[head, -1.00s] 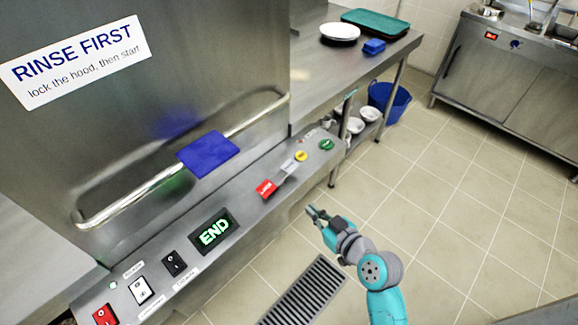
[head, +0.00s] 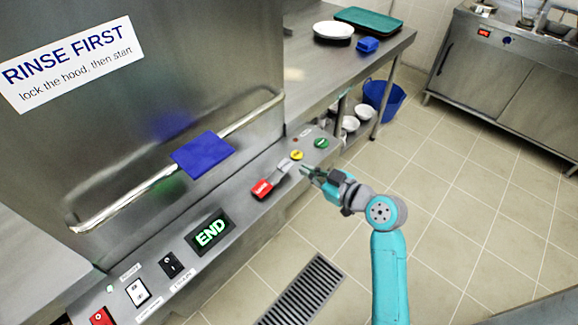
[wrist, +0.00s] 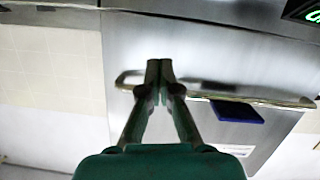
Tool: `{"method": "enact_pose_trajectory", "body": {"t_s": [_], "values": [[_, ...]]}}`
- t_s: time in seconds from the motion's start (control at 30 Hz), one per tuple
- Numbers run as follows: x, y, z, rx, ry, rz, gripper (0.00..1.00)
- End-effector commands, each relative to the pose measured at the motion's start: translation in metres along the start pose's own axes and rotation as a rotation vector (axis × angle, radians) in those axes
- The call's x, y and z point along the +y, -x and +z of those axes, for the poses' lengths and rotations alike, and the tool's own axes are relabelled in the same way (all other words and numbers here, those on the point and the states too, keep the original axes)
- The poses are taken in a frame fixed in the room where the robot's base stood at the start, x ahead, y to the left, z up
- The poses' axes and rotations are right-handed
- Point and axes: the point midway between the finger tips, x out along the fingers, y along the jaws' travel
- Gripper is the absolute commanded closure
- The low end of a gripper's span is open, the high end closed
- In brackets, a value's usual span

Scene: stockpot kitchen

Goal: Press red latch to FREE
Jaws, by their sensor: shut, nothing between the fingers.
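The red latch (head: 262,189) sits on the sloped control panel (head: 240,213) of the steel hood machine, with a grey piece beside its upper right end. Its lettering is too small to read. My gripper (head: 306,171) is shut and empty, just right of and above the latch in the head view, apart from it as far as I can tell. In the wrist view my gripper (wrist: 159,64) points at the steel hood front, with the handle bar (wrist: 190,92) and blue pad (wrist: 237,111) beyond. The latch is not visible in the wrist view.
A yellow button (head: 297,155) and green button (head: 321,143) lie close to my gripper on the panel. A lit END display (head: 210,232), a black switch (head: 171,265) and a white switch (head: 138,292) are further left. The floor in front is clear, with a drain grate (head: 305,290).

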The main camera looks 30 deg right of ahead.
Motion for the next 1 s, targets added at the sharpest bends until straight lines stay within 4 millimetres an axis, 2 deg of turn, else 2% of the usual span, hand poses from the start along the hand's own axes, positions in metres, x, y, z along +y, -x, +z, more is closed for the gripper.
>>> {"method": "enact_pose_trajectory", "body": {"t_s": [0.17,0.63,0.8,1.0], "values": [[-0.001,-0.017,0.000,0.000,0.001,-0.002,1.00],[-0.001,-0.102,-0.001,0.000,0.001,-0.002,1.00],[0.000,-0.105,0.025,-0.002,-0.003,0.000,1.00],[0.000,-0.108,0.037,0.000,-0.001,0.000,1.00]]}}
